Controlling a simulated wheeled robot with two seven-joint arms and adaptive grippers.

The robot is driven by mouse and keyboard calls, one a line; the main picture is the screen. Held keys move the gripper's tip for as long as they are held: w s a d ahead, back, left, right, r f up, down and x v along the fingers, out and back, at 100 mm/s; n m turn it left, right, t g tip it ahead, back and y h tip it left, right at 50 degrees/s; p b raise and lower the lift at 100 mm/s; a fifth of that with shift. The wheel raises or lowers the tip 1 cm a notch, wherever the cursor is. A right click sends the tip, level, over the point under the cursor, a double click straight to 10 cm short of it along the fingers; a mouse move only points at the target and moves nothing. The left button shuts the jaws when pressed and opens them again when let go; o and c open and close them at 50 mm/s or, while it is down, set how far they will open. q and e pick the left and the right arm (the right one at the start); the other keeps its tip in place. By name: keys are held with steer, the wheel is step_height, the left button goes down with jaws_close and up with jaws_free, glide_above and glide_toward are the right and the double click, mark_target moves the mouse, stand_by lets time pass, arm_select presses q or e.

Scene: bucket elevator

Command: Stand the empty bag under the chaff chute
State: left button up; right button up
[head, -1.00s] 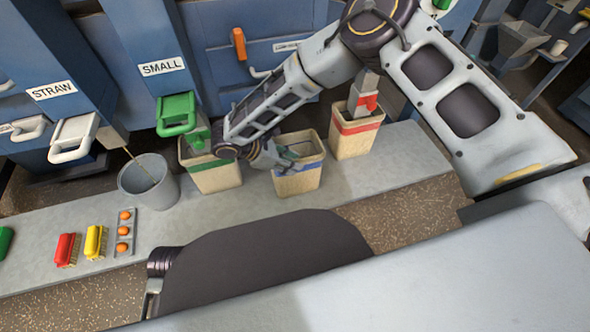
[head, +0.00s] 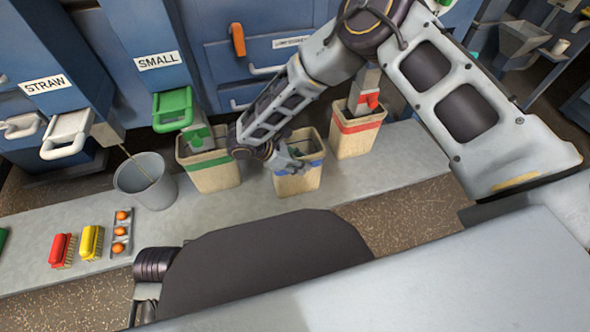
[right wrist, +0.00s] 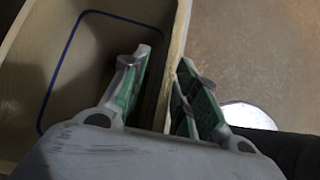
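A tan bag with a blue band (head: 298,183) stands upright on the grey ledge, between a green-banded bag (head: 215,175) and a red-banded bag (head: 355,138). In the right wrist view the blue-lined bag (right wrist: 60,75) looks empty inside. My right gripper (head: 290,162) is at this bag's rim. The right wrist view shows its fingers (right wrist: 165,90) straddling one bag wall, one finger inside and one outside, with a gap on the inside. I cannot make out a chute marked chaff; readable labels are STRAW and SMALL. My left gripper is not in view.
A grey bucket (head: 146,182) with a thin stick stands left of the bags. Red (head: 62,249) and yellow (head: 91,242) brushes and a tray (head: 121,218) of orange balls lie on the ledge. The green chute (head: 172,108) and red-gated spout (head: 365,95) hang close above the neighbouring bags.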

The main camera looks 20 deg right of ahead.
steer(key=shift+d+f, duration=0.15)
stand_by(0.3)
jaws_close()
